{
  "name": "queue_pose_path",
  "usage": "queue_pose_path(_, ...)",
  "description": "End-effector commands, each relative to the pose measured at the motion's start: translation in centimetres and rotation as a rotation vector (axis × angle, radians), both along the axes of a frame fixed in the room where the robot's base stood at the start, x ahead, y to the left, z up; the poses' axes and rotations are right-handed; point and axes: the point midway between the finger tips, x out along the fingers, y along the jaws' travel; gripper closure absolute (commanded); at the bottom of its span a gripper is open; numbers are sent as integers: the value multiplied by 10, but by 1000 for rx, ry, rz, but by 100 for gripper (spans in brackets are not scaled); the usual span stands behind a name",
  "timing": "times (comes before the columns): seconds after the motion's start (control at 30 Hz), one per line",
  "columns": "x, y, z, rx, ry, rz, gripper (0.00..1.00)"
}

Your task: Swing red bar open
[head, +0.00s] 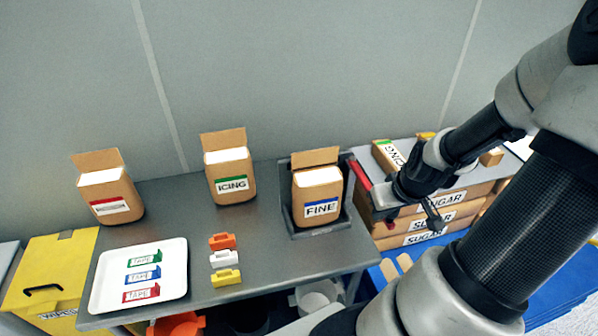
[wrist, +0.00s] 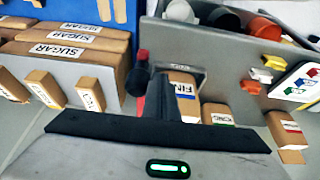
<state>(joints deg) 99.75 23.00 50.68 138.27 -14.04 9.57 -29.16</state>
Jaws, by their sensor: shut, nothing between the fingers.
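The red bar (head: 361,176) is at the right side of the dark grey holder (head: 287,207) around the box marked FINE (head: 319,196). It runs from the holder's upper right edge toward my arm, and its near end is close to my wrist. In the wrist view the red bar (wrist: 153,101) shows beside dark parts, partly hidden by my gripper's black edge. My gripper (head: 433,218) is shut and empty, right of the bar and above the sugar boxes. I cannot tell whether it touches the bar.
A box marked ICING (head: 231,177) and a red-labelled box (head: 109,199) stand on the grey table (head: 190,205). A white tray (head: 174,290) and three coloured clips (head: 225,259) lie in front. Stacked sugar boxes (head: 440,222) stand to the right, under my gripper.

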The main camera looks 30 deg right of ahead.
Motion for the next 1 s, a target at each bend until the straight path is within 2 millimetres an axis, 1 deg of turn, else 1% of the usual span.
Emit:
queue_pose_path(0.2, -5, -15, 0, 0, -1, -2, 100)
queue_pose_path(0.5, -11, -32, 0, -2, -2, -4, 100)
queue_pose_path(0.83, -13, -37, 1, -8, -2, -13, 100)
queue_pose_path(1.0, -13, -38, 9, -11, -4, -17, 100)
